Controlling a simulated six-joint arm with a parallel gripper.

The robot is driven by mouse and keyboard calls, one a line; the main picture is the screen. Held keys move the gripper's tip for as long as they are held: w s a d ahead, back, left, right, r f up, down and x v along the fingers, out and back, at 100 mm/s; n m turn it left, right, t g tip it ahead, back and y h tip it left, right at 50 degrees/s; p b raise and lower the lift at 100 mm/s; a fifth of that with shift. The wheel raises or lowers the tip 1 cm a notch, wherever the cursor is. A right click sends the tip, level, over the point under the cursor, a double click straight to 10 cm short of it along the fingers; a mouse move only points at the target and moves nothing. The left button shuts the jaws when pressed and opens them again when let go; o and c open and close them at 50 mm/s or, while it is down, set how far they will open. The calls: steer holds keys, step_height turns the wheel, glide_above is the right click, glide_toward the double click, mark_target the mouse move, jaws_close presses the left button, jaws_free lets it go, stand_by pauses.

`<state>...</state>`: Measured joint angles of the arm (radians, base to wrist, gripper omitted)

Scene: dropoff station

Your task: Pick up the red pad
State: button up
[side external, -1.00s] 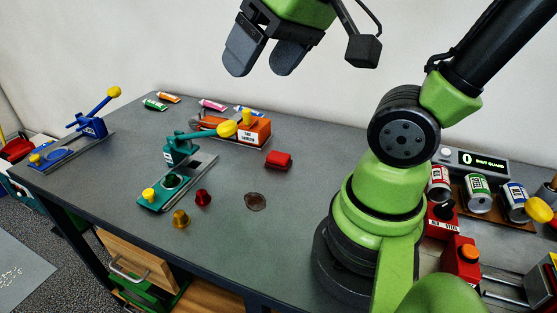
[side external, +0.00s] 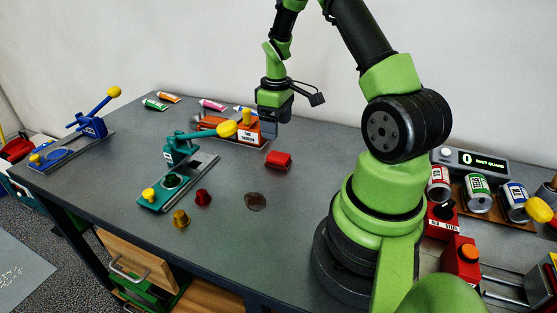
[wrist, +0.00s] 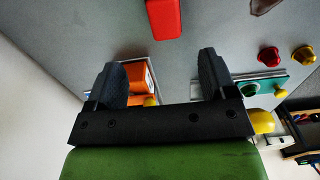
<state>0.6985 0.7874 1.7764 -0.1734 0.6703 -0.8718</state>
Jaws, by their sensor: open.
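The red pad (side external: 278,160) is a small red block lying on the grey table, right of the orange device. It also shows in the wrist view (wrist: 164,18) at the top edge, partly cut off, beyond my fingertips. My gripper (side external: 270,138) is above the table near the orange device, behind the pad in the side view. In the wrist view my gripper (wrist: 160,70) has its two dark fingers wide apart with nothing between them. It is not touching the pad.
The orange device (side external: 228,128) stands close to my gripper. A teal lever press (side external: 180,178) is left of the pad, with a red cap (side external: 203,197) and a gold cap (side external: 181,219) in front.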

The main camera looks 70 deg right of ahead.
mark_target(275, 154)
steer(key=f, duration=0.8)
steer(key=shift+a+f, duration=0.4)
steer(key=c, duration=1)
steer(key=shift+w+r, duration=0.1)
step_height(275, 154, up, 10)
